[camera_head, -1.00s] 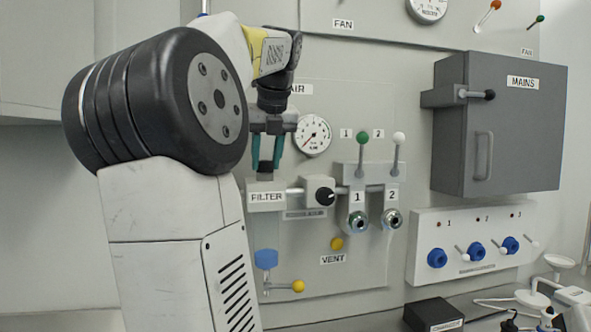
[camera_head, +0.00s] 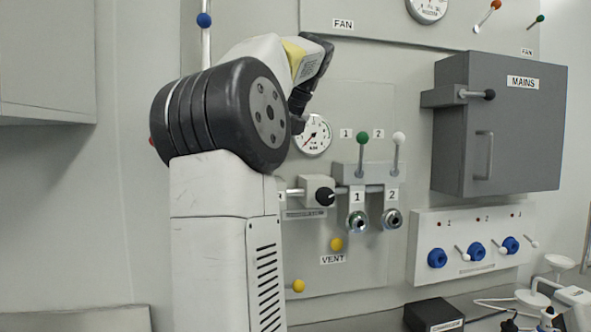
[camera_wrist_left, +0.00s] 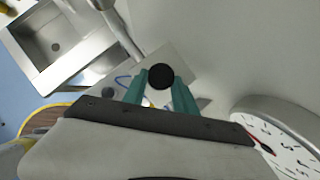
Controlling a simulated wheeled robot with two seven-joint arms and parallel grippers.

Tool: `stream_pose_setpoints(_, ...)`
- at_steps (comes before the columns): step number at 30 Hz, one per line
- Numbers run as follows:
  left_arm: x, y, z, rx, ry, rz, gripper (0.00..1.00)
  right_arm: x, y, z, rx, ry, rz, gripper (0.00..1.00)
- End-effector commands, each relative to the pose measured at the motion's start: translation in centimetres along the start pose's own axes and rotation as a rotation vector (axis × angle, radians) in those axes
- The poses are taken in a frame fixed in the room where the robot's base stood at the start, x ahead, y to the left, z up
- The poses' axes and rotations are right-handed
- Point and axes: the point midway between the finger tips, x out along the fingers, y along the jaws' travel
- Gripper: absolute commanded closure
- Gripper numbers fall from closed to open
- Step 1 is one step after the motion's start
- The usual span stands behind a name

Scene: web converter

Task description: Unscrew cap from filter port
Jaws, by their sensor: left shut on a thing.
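My left gripper (camera_wrist_left: 161,92) shows in the wrist view with its two green fingers shut on a round black cap (camera_wrist_left: 161,76). The cap sits between the fingertips, seen end-on. In the head view my left arm hides the gripper, the cap and the filter port area. I cannot tell there how the cap stands relative to the port. My right gripper is in neither view.
A pressure gauge (camera_head: 313,135) is close beside my arm; a gauge (camera_wrist_left: 275,140) also shows in the wrist view. Levers (camera_head: 362,160) and metal ports (camera_head: 357,221) lie to the right, then the grey MAINS box (camera_head: 510,125). A sink (camera_wrist_left: 57,40) shows in the wrist view.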

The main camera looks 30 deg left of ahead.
Motion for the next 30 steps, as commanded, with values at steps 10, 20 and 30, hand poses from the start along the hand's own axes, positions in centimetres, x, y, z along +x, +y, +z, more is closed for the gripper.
stream_pose_setpoints(10,0.12,-0.42,0.05,-0.15,0.001,0.087,1.0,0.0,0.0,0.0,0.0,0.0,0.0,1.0)
stream_pose_setpoints(20,0.03,-0.44,0.15,-0.307,-0.001,0.168,1.0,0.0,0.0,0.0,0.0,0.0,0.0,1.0)
stream_pose_setpoints(30,0.03,-0.45,0.12,-0.304,0.0,0.167,0.48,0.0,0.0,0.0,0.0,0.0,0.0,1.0)
